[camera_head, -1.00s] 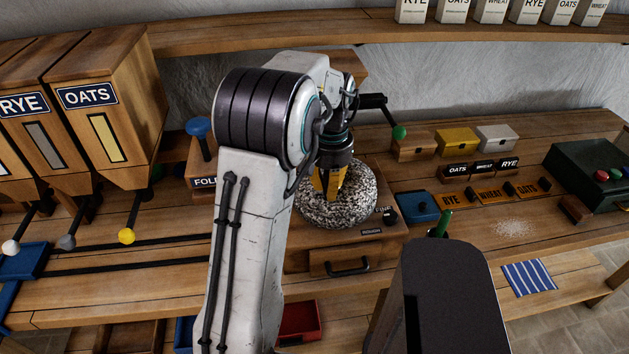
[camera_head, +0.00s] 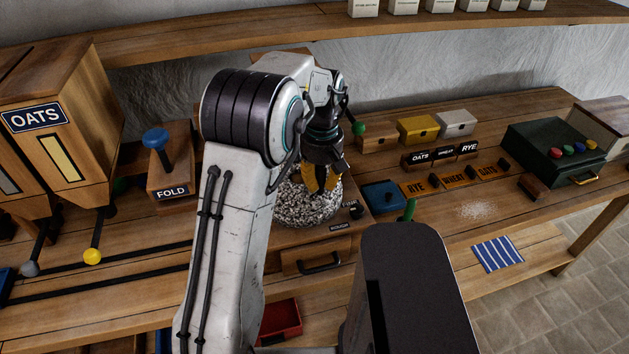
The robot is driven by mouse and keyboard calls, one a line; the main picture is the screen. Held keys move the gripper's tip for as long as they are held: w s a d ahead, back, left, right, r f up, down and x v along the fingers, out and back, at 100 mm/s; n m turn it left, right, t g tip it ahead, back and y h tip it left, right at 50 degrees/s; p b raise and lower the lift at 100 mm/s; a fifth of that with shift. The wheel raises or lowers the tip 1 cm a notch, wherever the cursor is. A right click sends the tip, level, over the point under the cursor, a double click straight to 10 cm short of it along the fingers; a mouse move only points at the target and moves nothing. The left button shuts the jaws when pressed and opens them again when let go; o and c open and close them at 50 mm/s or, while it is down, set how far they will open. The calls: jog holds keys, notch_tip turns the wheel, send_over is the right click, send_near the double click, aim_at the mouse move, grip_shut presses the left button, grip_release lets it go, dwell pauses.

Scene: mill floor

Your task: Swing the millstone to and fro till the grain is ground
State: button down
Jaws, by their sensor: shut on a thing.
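The round speckled grey millstone (camera_head: 300,207) lies on a wooden mill base on the bench, in the middle of the view. My gripper (camera_head: 322,188) points down at the back right part of the stone, with its yellow fingers closed at the stone's top. What lies between the fingers is hidden by them. A small black knob (camera_head: 355,212) sits on the base right of the stone, with a ROUGH label (camera_head: 340,226) in front. The shut drawer (camera_head: 315,258) with a black handle is below the stone. No grain shows on the stone.
The OATS hopper (camera_head: 52,115) and the blue-knobbed FOLD lever (camera_head: 157,145) stand left. Small boxes (camera_head: 418,128), a blue block (camera_head: 384,195) and a green case (camera_head: 545,150) stand right. Pale powder (camera_head: 476,210) lies near a striped cloth (camera_head: 498,254).

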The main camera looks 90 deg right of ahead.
jog(key=shift+s+d+f+n, duration=0.1)
jog(key=shift+s+d+n, duration=0.35)
jog(key=shift+n, duration=0.45)
jog(key=c, duration=1.1)
grip_release()
jog(key=shift+p, duration=0.3)
notch_tip(320, 180, up, 12)
